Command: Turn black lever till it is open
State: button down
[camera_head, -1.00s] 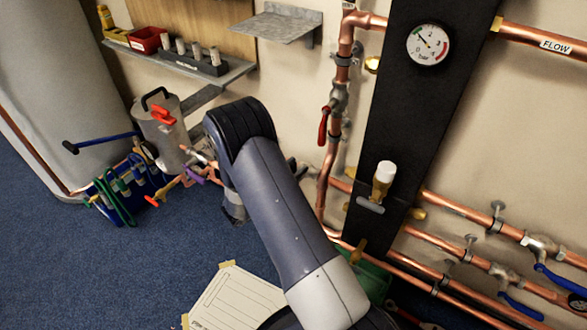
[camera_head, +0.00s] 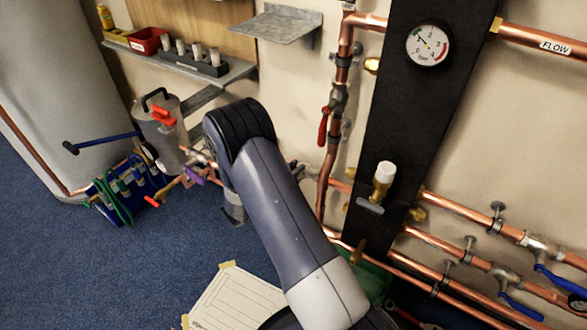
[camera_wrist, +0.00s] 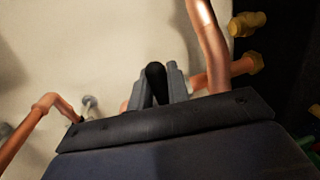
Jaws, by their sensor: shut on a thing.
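The black lever (camera_wrist: 155,84) stands between the two grey fingers of my gripper (camera_wrist: 158,76) in the wrist view. The fingers are shut on it, one on each side, and its rounded black end shows between their tips. The valve body under the lever is mostly hidden by my gripper, with copper pipe beside it. In the head view my arm covers the lever and the gripper, so how far the lever is turned cannot be told.
A vertical copper pipe (camera_wrist: 207,35) rises just right of my gripper in the wrist view, with brass fittings (camera_wrist: 246,24) beyond it. In the head view a red-handled valve (camera_head: 323,127), a black panel (camera_head: 417,115) and blue-handled valves (camera_head: 520,307) stand to the right.

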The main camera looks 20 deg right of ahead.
jog(key=shift+w, duration=0.1)
jog(key=w+a+f+n+t, duration=0.2)
jog(key=w+f+n, duration=0.1)
jog(key=n, duration=0.7)
jog(key=w+a+f+n+t, duration=0.2)
jog(key=w+f+n, duration=0.1)
jog(key=n, duration=0.7)
jog(key=shift+f, duration=0.8)
jog(key=shift+s, duration=0.1)
jog(key=c, duration=1.4)
grip_release()
jog(key=p+v, duration=0.1)
jog(key=v, duration=0.9)
jog(key=shift+s+a+f+p, duration=0.2)
jog(key=shift+a+f+p, duration=0.1)
jog(key=shift+p, duration=0.1)
